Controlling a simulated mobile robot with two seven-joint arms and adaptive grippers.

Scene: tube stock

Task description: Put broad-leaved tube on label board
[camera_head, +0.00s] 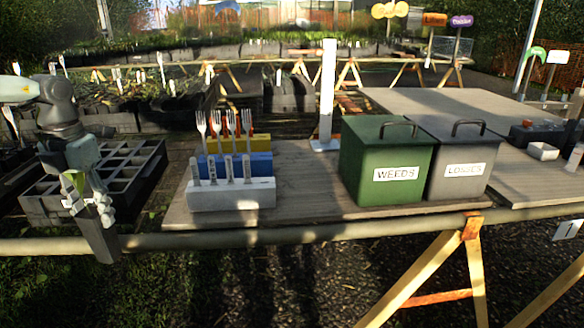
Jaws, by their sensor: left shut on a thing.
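My left gripper (90,208) is at the left, in front of the black crate, and is shut on a grey-brown tube (101,242). The gripper hides much of the tube's upper part, and the tube's lower end hangs over the front rail. A flat wooden board (300,184) lies to the right of the gripper, with label blocks and bins on it. It may be the label board; I see no name on it. My right gripper is not in view.
White, blue and yellow blocks (232,195) hold upright labels and forks at the board's left. A green WEEDS bin (390,160) and a grey bin (462,160) stand at its right. A white post (327,95) rises behind. The black crate (135,165) has empty cells.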

